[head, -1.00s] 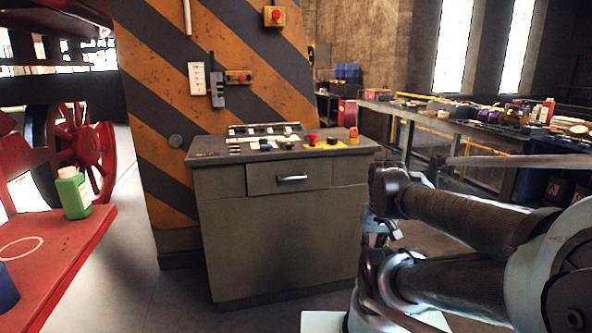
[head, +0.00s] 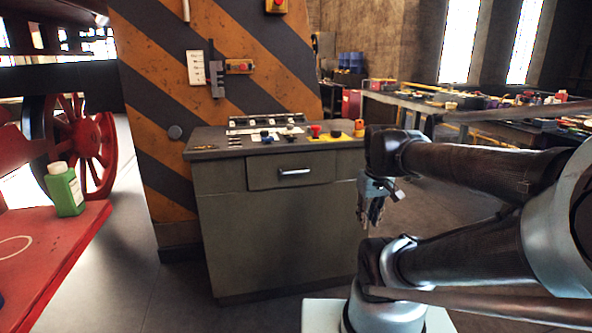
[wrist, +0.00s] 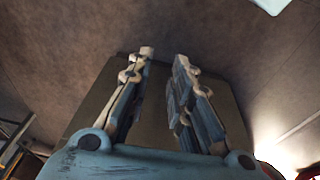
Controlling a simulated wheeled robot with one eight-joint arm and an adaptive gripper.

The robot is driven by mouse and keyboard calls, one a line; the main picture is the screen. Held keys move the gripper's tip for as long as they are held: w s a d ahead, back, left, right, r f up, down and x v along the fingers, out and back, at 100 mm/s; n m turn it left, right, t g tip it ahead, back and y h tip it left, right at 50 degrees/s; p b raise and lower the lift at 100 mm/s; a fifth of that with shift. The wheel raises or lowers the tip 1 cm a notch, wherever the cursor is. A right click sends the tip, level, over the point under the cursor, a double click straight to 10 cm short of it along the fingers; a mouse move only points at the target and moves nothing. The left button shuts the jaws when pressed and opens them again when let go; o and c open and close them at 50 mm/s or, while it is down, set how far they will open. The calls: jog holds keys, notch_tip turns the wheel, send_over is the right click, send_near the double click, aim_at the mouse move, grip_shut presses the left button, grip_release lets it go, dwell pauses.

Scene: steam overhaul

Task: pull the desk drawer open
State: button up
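The desk drawer (head: 262,176) is a grey-green front with a metal bar handle (head: 295,172), set in the upper part of the control desk (head: 280,235). The drawer front sits flush with the desk, so it is closed. My gripper (head: 368,222) hangs at the right of the desk, pointing down, right of and below the handle and apart from it. In the wrist view my gripper (wrist: 164,58) shows two spread fingers with an empty gap between them. A grey-green surface, probably the desk, lies beyond the fingers; the handle does not show there.
Buttons and switches, including a red knob (head: 315,131), stand on the desktop. A red bench (head: 45,250) with a green bottle (head: 65,190) is at left. A striped pillar (head: 215,80) rises behind the desk. A cluttered table (head: 440,108) stands at back right. Floor before the desk is clear.

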jog(key=w+a+r+n, duration=0.4)
jog(key=w+r+n, duration=0.1)
jog(key=w+r, duration=0.45)
notch_tip(320, 180, up, 7)
jog(key=n, duration=1.3)
send_over(296, 167)
jog(key=s, duration=0.7)
jog(key=shift+y, duration=0.3)
jog(key=f, duration=0.5)
jog(key=w+f, duration=0.1)
jog(key=f, duration=0.5)
jog(key=w+f, duration=0.1)
jog(key=f, duration=0.4)
jog(key=shift+w+f, duration=0.2)
jog(key=shift+w, duration=0.05)
